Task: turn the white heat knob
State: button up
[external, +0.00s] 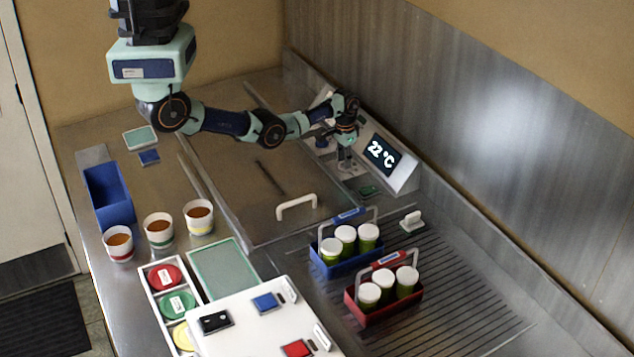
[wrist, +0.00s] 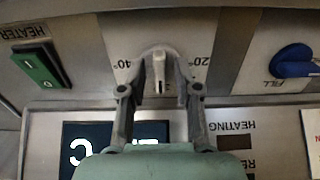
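The white heat knob (wrist: 159,72) is in the upper middle of the wrist view, on a pale dial plate between the marks 40° and 20°. Its raised grip points roughly straight up and down in that view. My gripper (wrist: 160,84) has one finger on each side of the knob, with a visible gap to the grip on both sides. The fingers are apart and hold nothing. In the external view my gripper (external: 346,163) is low at the sloped control panel, and the knob cannot be made out clearly there. The display (external: 383,155) reads 22 °C.
A green heater switch (wrist: 40,68) and a blue fill knob (wrist: 294,68) flank the white knob. A covered tank with a white handle (external: 296,203) lies in front of the panel. Blue (external: 333,265) and red (external: 360,310) carriers with capped jars stand nearer the camera.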

notch_tip(320, 180, up, 12)
dwell(0.6)
dwell(0.5)
jog(key=w+a+r+n+t+h+p, duration=0.1)
jog(key=w+a+n+t, duration=0.2)
jog(key=w+a, duration=0.5)
jog(key=w+a+r+n+t+h+p, duration=0.15)
jog(key=w+a, duration=0.25)
jog(key=a, duration=0.8)
jog(key=s+a+r+n+t, duration=0.2)
jog(key=a+r, duration=0.2)
jog(key=a, duration=0.4)
jog(key=s+a+r+n+t+y, duration=0.1)
jog(key=s+a+r+n+t, duration=0.1)
jog(key=a, duration=0.6)
jog(key=s+a+r+n+t+y, duration=0.1)
jog(key=s+a+r+n+t, duration=0.2)
jog(key=a+r, duration=0.3)
jog(key=s+a+t, duration=0.1)
jog(key=a, duration=0.2)
jog(key=shift+r+p, duration=0.15)
jog(key=shift+p, duration=0.25)
